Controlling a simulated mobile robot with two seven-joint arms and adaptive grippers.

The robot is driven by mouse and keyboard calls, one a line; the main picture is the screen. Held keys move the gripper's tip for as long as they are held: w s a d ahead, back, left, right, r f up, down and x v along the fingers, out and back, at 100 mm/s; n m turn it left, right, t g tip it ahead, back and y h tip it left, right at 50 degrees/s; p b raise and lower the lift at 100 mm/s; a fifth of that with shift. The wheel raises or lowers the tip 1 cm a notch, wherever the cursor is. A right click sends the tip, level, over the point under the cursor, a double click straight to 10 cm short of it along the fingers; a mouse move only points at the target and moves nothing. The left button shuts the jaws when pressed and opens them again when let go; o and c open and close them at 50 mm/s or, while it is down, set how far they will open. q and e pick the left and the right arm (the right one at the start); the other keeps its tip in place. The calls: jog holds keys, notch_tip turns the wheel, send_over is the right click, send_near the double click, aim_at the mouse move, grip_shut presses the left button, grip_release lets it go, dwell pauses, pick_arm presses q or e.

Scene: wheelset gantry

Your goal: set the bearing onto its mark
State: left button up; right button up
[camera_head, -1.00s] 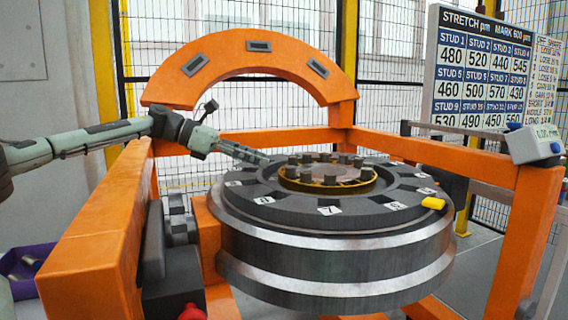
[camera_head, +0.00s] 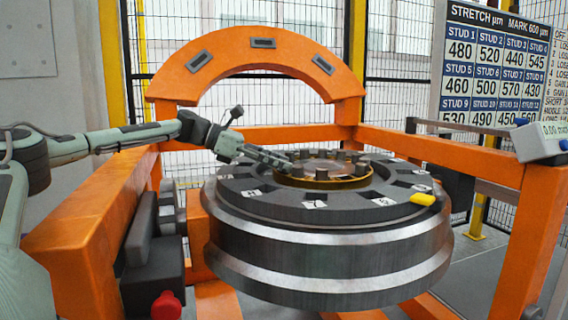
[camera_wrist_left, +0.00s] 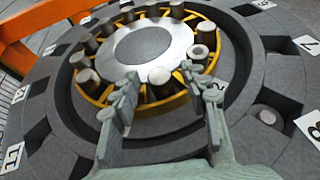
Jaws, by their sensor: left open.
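The bearing appears to be the yellow-caged ring (camera_head: 332,182) with several upright grey rollers, at the centre of the big dark wheel (camera_head: 330,245). In the left wrist view the yellow cage (camera_wrist_left: 160,101) circles a pale grey disc (camera_wrist_left: 143,42). Numbered tags and slots ring the wheel's upper face. My left gripper (camera_head: 288,163) reaches in from the left, low over the near-left part of the ring. In the left wrist view its fingers (camera_wrist_left: 166,88) are apart, with one roller (camera_wrist_left: 160,80) seen between them. I cannot tell whether they touch anything. My right gripper is not in view.
An orange frame (camera_head: 450,160) surrounds the wheel, with an orange arch (camera_head: 225,65) behind. A yellow block (camera_head: 423,198) lies on the wheel's right rim. A gauge box (camera_head: 540,141) sits on the right post. A red knob (camera_head: 166,305) is at lower left. A stud board (camera_head: 495,65) stands behind right.

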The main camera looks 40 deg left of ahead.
pick_arm(q)
grip_shut()
dwell(0.3)
jog(key=shift+d, duration=0.1)
